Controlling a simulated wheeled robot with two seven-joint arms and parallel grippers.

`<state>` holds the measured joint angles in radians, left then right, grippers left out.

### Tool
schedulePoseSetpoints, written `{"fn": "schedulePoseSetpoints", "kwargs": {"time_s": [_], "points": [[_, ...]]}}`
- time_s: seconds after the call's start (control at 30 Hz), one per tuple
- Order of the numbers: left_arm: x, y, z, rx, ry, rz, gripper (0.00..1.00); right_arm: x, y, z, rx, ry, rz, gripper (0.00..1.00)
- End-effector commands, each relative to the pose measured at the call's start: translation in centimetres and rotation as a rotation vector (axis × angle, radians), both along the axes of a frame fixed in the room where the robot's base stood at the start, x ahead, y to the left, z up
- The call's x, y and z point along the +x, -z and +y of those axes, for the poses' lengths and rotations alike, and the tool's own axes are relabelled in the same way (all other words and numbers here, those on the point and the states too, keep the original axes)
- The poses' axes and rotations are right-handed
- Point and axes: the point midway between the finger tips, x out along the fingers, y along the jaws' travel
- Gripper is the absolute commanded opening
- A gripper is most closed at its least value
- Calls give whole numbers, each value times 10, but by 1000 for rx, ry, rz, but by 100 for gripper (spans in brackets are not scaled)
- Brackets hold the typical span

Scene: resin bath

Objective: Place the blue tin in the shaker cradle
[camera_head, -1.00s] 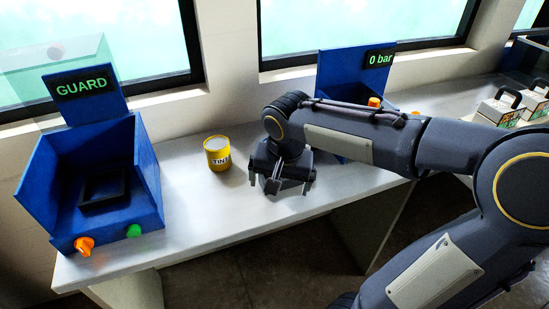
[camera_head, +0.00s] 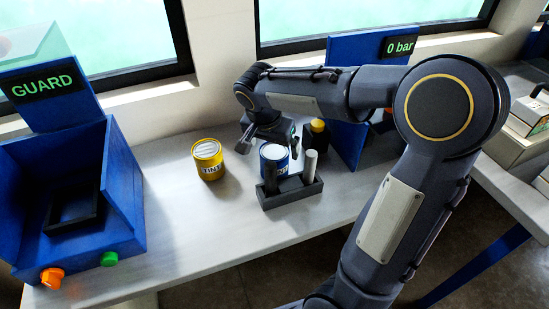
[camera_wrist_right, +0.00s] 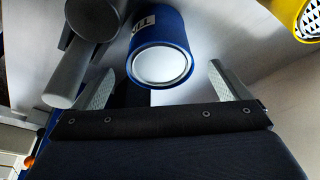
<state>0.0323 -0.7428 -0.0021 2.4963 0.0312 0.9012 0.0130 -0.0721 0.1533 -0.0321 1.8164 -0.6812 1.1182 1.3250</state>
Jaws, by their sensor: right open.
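The blue tin (camera_head: 270,162) has a pale lid and stands upright on the bench, just behind a dark rack. In the right wrist view the tin (camera_wrist_right: 161,42) lies ahead of and between the two separated fingertips. My right gripper (camera_head: 268,142) is open and empty beside the tin on its far side; I cannot tell whether a finger touches it. A black square frame (camera_head: 72,228), which looks like the shaker cradle, sits empty inside the blue GUARD machine (camera_head: 125,185) at the left. My left gripper is not in view.
The dark rack (camera_head: 292,196) holds grey cylinders close in front of the tin. A yellow tin (camera_head: 208,162) stands to its left. A black-and-yellow bottle (camera_head: 317,135) and a blue 0 bar unit (camera_head: 350,90) are to the right. The bench between yellow tin and GUARD machine is clear.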

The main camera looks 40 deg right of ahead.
Motion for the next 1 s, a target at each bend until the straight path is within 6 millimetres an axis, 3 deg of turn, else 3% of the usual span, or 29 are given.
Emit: {"fn": "schedulePoseSetpoints", "kwargs": {"time_s": [0.4,0.67,1.0], "points": [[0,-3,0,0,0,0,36,7,53,-13,0,2,4,95],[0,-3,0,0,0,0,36,8,57,-14,0,0,0,95],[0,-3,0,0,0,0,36,8,56,-13,0,0,0,54]]}}
